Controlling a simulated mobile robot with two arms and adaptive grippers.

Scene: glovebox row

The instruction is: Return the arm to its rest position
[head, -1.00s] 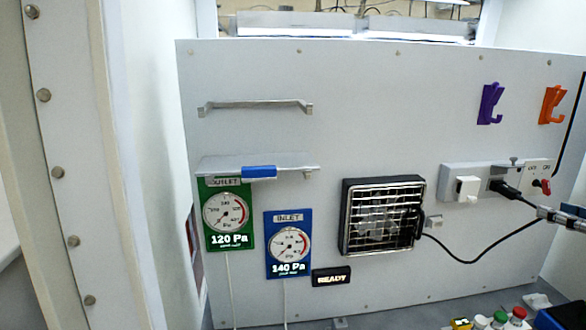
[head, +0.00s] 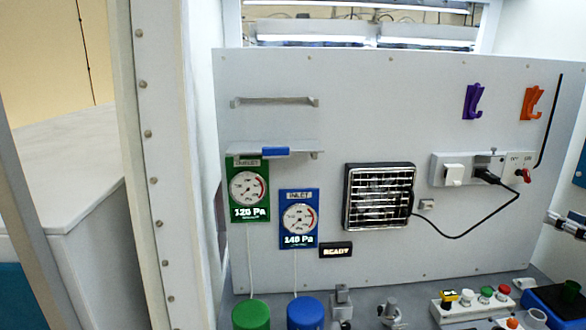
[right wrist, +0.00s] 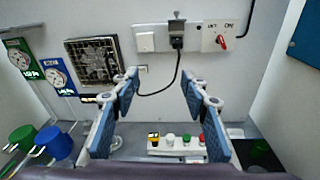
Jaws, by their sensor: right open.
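My right gripper (head: 568,224) shows only in part at the right edge of the head view, in front of the right side wall and clear of the back panel. In the right wrist view the right gripper (right wrist: 160,92) is open, its blue-padded fingers wide apart with nothing held between them. My left gripper is not in view.
The back panel carries a fan (head: 379,196), a socket strip (head: 453,170) with a plugged-in black cable, a red switch (head: 526,175), two gauges and purple and orange hooks. Below stand a button box (head: 470,305), green mug (head: 251,314) and blue mug (head: 304,312).

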